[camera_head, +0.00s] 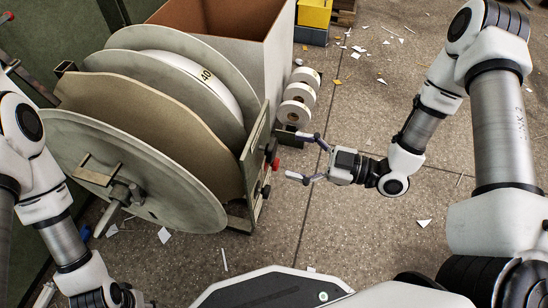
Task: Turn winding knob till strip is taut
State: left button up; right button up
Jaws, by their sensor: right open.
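The feeder carries large grey discs (150,178) with a brown board sheet (140,112) and a white roll marked 40 (200,72) between them. Dark knobs (263,190) and a small red part (276,164) stick out from the feeder's right side plate (248,160). I cannot tell which is the winding knob, nor how taut the strip is. My right gripper (297,156) is open and empty, just right of these knobs, its fingers pointing left at them. It appears apart from them. My left arm comes in at the lower left; its gripper is not visible.
Several white rolls (297,92) sit beside the tall open bin (280,60) behind the feeder. A yellow box (314,14) stands at the back. Paper scraps litter the floor. The floor (345,225) around my right gripper is mostly clear.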

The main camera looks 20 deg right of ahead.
aim_at(276, 151)
jog(key=x, duration=0.1)
jog(key=b+x, duration=0.1)
jog(key=x, duration=0.1)
jog(key=b+x, duration=0.1)
jog(key=shift+w+a+f, duration=0.15)
jog(key=shift+a+f, duration=0.1)
jog(key=shift+w+a+r, duration=0.15)
jog(key=shift+w+a, duration=0.1)
jog(key=shift+a, duration=0.15)
jog(key=c, duration=1.2)
jog(key=shift+r, duration=0.2)
jog(key=m+p, duration=0.2)
jog(key=p, duration=0.1)
jog(key=shift+r, duration=0.2)
jog(key=shift+f+m+p, duration=0.1)
jog(key=shift+m+p, duration=0.3)
jog(key=shift+m, duration=0.3)
jog(key=shift+f, duration=0.2)
pick_arm(q)
jog(key=shift+r, duration=0.3)
